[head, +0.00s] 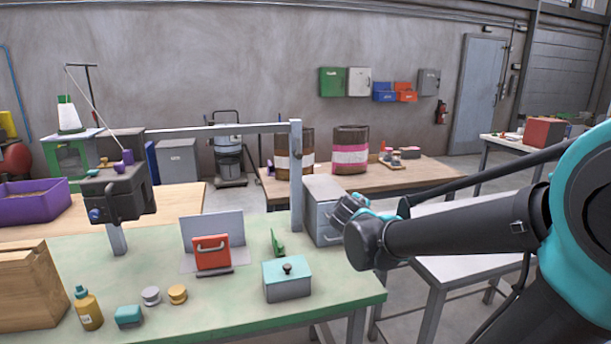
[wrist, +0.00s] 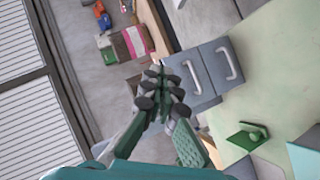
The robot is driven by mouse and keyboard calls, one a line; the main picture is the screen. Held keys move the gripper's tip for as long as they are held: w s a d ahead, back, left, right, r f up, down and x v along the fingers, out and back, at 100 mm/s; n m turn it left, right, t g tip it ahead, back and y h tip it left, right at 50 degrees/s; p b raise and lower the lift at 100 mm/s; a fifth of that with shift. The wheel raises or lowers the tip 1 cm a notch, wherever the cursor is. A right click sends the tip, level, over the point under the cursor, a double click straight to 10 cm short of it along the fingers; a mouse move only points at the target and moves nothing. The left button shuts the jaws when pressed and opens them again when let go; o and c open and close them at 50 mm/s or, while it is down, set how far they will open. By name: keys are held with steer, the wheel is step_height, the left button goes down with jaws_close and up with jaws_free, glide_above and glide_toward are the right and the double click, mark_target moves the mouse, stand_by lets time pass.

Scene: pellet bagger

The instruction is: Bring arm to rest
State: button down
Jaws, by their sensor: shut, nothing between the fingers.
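My arm reaches in from the right in the head view, its dark forearm pointing left over the right end of the green-topped table (head: 353,294). In the head view my gripper's fingers are mostly hidden behind the wrist. In the wrist view my gripper (wrist: 166,75) is shut and empty, its fingertips together. It is held in the air. In that view the fingertips overlap the edge of a grey drawer cabinet (wrist: 208,65) with two pale handles. I cannot tell whether they touch it. The same cabinet (head: 321,212) shows in the head view just left of my wrist.
A metal post (head: 296,175) rises behind. A white table (head: 478,268) lies beneath my arm.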

steer(key=s+d+f+m+g, duration=0.4)
steer(key=s+d+f, duration=0.25)
steer(key=f, duration=0.25)
steer(key=s+a+f+m+g+y, duration=0.2)
steer(key=s+f+m+g, duration=0.3)
steer(key=s+f, duration=0.8)
steer(key=s+y, duration=0.1)
steer(key=s, duration=0.3)
steer(key=shift+a+f+m, duration=0.25)
steer(key=shift+f+m, duration=0.1)
steer(key=shift+m, duration=0.05)
